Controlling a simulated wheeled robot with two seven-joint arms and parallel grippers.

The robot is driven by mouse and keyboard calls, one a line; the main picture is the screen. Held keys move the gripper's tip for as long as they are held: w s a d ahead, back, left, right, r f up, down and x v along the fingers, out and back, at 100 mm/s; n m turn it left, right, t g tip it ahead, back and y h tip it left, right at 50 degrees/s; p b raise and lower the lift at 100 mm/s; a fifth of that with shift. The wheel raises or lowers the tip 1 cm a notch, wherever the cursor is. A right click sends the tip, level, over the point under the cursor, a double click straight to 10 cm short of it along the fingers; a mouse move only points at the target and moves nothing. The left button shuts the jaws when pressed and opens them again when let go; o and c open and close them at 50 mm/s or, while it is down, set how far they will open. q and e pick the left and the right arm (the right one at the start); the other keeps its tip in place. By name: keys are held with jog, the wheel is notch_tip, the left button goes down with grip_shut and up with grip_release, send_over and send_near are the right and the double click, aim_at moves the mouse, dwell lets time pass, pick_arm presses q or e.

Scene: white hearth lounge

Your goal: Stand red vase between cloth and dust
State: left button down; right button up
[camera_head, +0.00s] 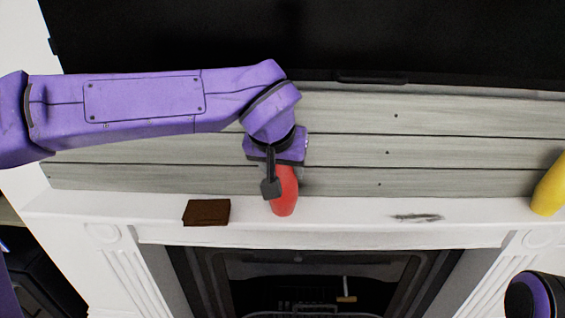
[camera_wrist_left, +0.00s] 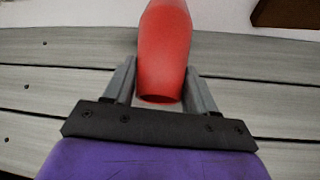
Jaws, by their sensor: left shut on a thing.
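The red vase (camera_head: 285,193) is at the white mantel, between the cloth and the dust in the head view. My left gripper (camera_head: 270,187) is shut on it from above and hides its upper part. The vase (camera_wrist_left: 165,50) also shows between the two fingers in the left wrist view. I cannot tell for sure whether its base touches the mantel. The folded brown cloth (camera_head: 206,212) lies on the mantel left of the vase. It also shows at the top right of the left wrist view (camera_wrist_left: 288,12). The grey dust patch (camera_head: 417,218) lies on the mantel right of the vase.
A yellow object (camera_head: 549,186) stands at the mantel's right end. Grey wooden planks (camera_head: 400,150) rise behind the white mantel (camera_head: 345,212), with a black screen (camera_head: 400,40) above. The dark fireplace (camera_head: 300,275) opens below. The mantel is bare between vase and dust.

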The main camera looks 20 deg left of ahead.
pick_arm(q)
jog(key=shift+c, duration=1.7)
grip_release()
jog(key=v, duration=1.2)
jog(key=shift+r, duration=0.2)
jog(key=shift+a, duration=0.1)
